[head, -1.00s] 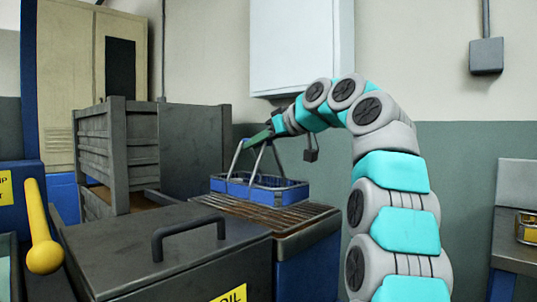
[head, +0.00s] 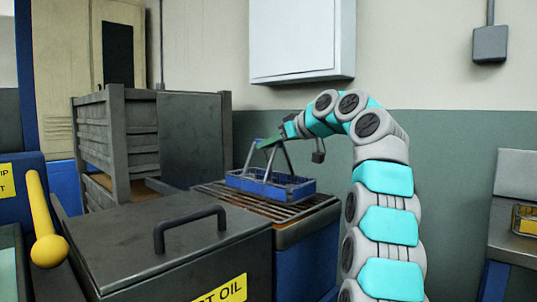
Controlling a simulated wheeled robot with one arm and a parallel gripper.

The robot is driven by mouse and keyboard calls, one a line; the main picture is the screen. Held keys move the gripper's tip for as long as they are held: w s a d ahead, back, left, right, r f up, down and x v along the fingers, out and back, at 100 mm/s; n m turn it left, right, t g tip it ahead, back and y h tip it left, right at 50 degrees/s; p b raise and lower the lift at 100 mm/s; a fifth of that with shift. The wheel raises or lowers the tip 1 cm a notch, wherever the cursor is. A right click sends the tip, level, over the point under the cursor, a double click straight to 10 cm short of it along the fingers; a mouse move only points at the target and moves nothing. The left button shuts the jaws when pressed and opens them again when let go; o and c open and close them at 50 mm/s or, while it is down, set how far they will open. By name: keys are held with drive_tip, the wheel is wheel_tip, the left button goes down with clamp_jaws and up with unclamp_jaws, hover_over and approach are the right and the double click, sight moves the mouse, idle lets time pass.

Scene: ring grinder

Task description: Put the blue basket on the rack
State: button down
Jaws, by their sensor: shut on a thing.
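The blue basket (head: 272,188) is in the head view, upright, with its grey handle frame raised. It is on or just above the slatted rack (head: 250,207); I cannot tell whether its base touches the slats. My gripper (head: 268,143) is shut on the green grip at the top of the basket's handle. The fingertips are small and partly hidden by the handle. My arm reaches in from the right, above the basket.
A dark oil bin with a lid handle (head: 190,228) stands in front of the rack. A grey slatted crate (head: 125,140) stands to the left. A yellow-handled lever (head: 45,225) is at far left. A wall cabinet (head: 300,40) hangs above. Another basket (head: 525,219) is at far right.

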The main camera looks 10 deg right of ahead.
drive_tip(key=shift+f, duration=0.45)
drive_tip(key=shift+r, duration=0.1)
drive_tip(key=c, duration=0.8)
unclamp_jaws()
drive_tip(key=shift+o, duration=0.2)
drive_tip(key=v, duration=1.2)
